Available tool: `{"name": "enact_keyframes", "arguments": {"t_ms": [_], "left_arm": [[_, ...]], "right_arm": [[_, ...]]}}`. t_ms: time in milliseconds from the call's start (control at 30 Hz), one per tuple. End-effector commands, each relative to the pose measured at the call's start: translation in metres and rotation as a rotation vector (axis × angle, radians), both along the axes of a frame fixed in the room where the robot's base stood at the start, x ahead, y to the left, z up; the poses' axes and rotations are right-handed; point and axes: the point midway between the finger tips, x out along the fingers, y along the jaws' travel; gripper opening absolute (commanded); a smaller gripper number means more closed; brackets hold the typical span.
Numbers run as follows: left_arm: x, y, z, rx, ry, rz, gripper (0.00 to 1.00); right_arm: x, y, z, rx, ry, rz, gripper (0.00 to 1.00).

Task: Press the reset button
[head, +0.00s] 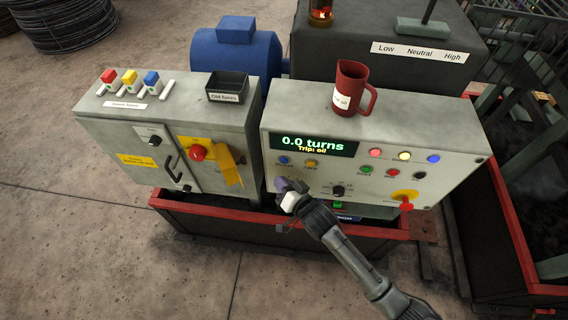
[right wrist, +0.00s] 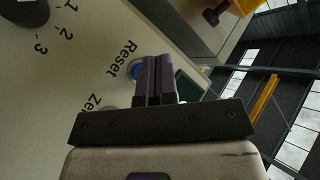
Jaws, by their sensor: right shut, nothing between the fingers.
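The blue reset button (head: 284,160) is on the left part of the sloped grey control panel (head: 452,135), below the display. In the right wrist view, the blue button (right wrist: 137,71) sits beside the "Reset" label, partly hidden by my fingers. My right gripper (head: 282,184) is shut and empty, its purple fingers just below the button in the head view. In the right wrist view, the fingertips (right wrist: 158,60) overlap the button's edge; I cannot tell whether they touch it. My left gripper is not in view.
The display (head: 314,143) reads "0.0 turns" and "Trip: oil". A yellow button (head: 311,163) is right of the reset button, and a knob (head: 338,190) lies lower. A red mug (head: 351,88) stands on the panel top. A grey cabinet (head: 150,140) with a red knob stands left.

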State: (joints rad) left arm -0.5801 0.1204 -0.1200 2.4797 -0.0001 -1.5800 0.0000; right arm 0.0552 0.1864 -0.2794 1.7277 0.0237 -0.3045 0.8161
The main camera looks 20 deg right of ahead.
Motion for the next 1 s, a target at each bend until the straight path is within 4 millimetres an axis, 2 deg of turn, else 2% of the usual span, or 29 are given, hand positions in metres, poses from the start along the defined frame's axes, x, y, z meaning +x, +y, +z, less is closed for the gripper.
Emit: {"name": "enact_keyframes", "arguments": {"t_ms": [33,400,1000], "left_arm": [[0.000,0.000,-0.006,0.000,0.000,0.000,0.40],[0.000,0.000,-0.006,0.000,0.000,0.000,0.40],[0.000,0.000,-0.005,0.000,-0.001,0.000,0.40]], "right_arm": [[0.006,-0.004,-0.002,-0.003,-0.002,-0.001,0.00],[0.026,-0.015,0.000,0.000,0.001,-0.001,0.00],[0.028,-0.017,0.000,0.000,0.001,-0.001,0.00]]}}
